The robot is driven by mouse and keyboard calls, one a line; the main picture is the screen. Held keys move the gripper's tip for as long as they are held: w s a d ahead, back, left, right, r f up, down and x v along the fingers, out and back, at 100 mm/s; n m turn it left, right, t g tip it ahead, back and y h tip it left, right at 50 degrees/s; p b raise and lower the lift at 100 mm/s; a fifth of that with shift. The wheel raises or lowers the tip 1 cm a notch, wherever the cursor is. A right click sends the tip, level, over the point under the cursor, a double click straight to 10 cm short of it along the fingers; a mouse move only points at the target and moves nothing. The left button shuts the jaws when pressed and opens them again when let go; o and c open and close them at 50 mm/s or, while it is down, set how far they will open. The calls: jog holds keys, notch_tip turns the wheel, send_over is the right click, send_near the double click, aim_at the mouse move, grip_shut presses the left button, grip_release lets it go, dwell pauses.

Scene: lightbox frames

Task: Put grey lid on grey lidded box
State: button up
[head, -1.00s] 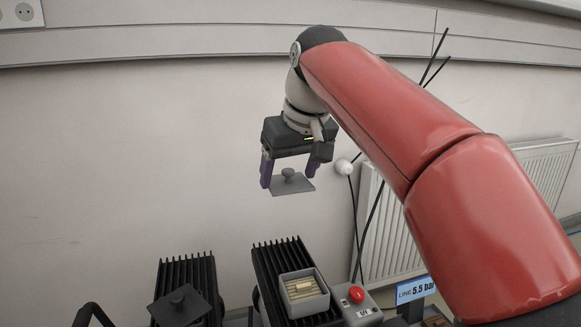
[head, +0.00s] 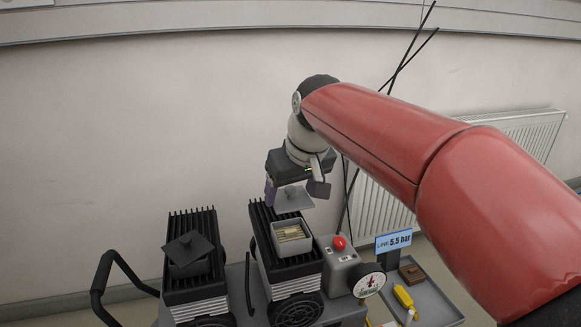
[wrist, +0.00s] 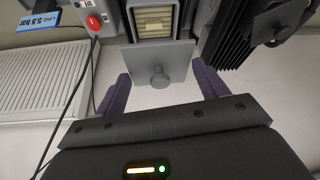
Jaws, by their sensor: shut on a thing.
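The grey lid (head: 293,199) is a flat square plate with a round knob. My gripper (head: 292,190) is shut on it and holds it in the air; the lid also shows in the wrist view (wrist: 157,64) between the purple fingers of my gripper (wrist: 158,88). The grey lidded box (head: 291,238) stands open on the middle black finned unit, with pale ribbed contents inside. In the head view the lid is above and slightly behind the box. In the wrist view the box (wrist: 156,20) is partly hidden behind the lid. The fingertips' contact with the lid is unclear.
A darker lid (head: 187,246) sits slightly askew on a box on the left finned unit (head: 193,287). A control box with a red button (head: 339,242), a gauge (head: 368,284) and a pressure sign (head: 393,240) stand to the right. A yellow object (head: 403,297) lies farther right.

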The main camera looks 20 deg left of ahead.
aim_at(295, 204)
jog(key=shift+s+d+f, duration=0.1)
jog(key=shift+s+f, duration=0.05)
jog(key=shift+f, duration=0.25)
notch_tip(295, 204, down, 4)
jog(key=b, duration=0.4)
jog(key=shift+f, duration=0.15)
jog(key=shift+f+b, duration=0.7)
jog(key=shift+f, duration=0.2)
jog(key=shift+r, duration=0.1)
jog(key=shift+f+p, duration=0.2)
jog(key=shift+p, duration=0.1)
dwell(1.4)
jog(key=o, duration=1)
jog(key=shift+o, duration=0.4)
